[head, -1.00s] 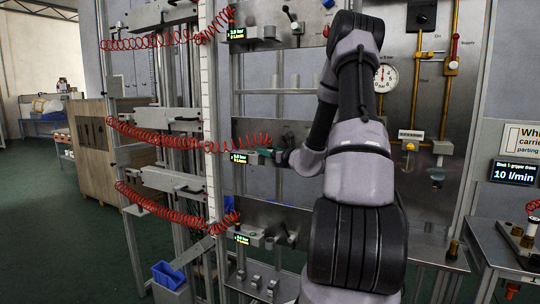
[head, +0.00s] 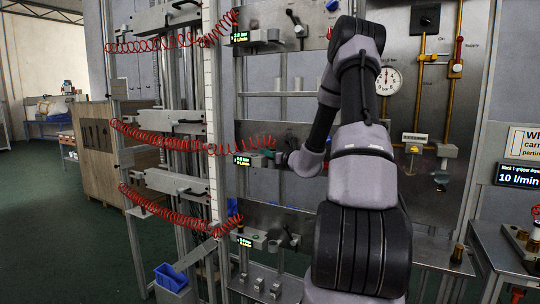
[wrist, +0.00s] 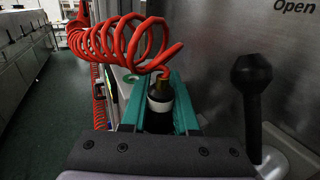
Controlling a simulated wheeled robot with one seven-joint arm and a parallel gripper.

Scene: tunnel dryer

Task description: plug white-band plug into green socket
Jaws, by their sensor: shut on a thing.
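My gripper (wrist: 158,92) has two green fingers, shut on the white-band plug (wrist: 159,104). The plug has a dark body, a white band and a brass end pointing away from the wrist. A red coiled hose loops just above and in front of it. In the head view my gripper (head: 271,155) is at the middle station panel, partly hidden by my arm. A pale fitting with a small green mark (wrist: 130,77) shows just left of the plug in the wrist view. I cannot tell whether it is the green socket, or whether the plug touches any socket.
A black knob lever (wrist: 251,95) stands right of my gripper, near the metal panel (wrist: 215,60). Red coiled hoses (head: 160,138) hang across the frame at three levels. A blue bin (head: 171,276) is low at the left. Open floor (head: 80,250) lies left.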

